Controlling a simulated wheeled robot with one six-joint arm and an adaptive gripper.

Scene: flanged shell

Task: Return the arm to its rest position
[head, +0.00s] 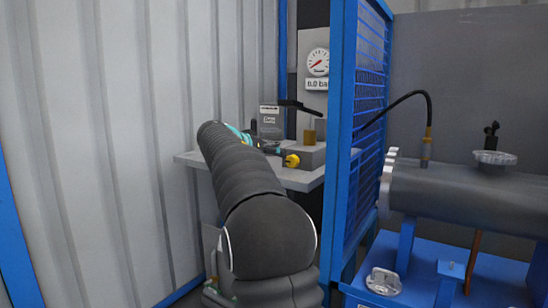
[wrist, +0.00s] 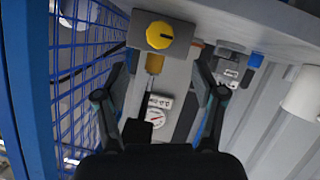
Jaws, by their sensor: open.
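My arm (head: 245,190) is covered in a dark sleeve and reaches forward from the bottom of the head view toward a small grey shelf. My gripper (wrist: 162,95) shows in the wrist view with its two fingers spread apart and nothing between them. In the head view the gripper is mostly hidden behind the arm, with only a bit of teal showing near the shelf. A yellow knob (wrist: 160,35) on a grey block lies beyond the fingertips in the wrist view, apart from them. The same knob (head: 292,160) shows at the shelf in the head view.
A blue mesh fence (head: 368,100) stands right of the arm. A grey flanged shell (head: 450,197) on a blue stand (head: 430,280) lies beyond it. A gauge (head: 317,62) is above the shelf (head: 300,181). A corrugated wall (head: 100,130) is at left.

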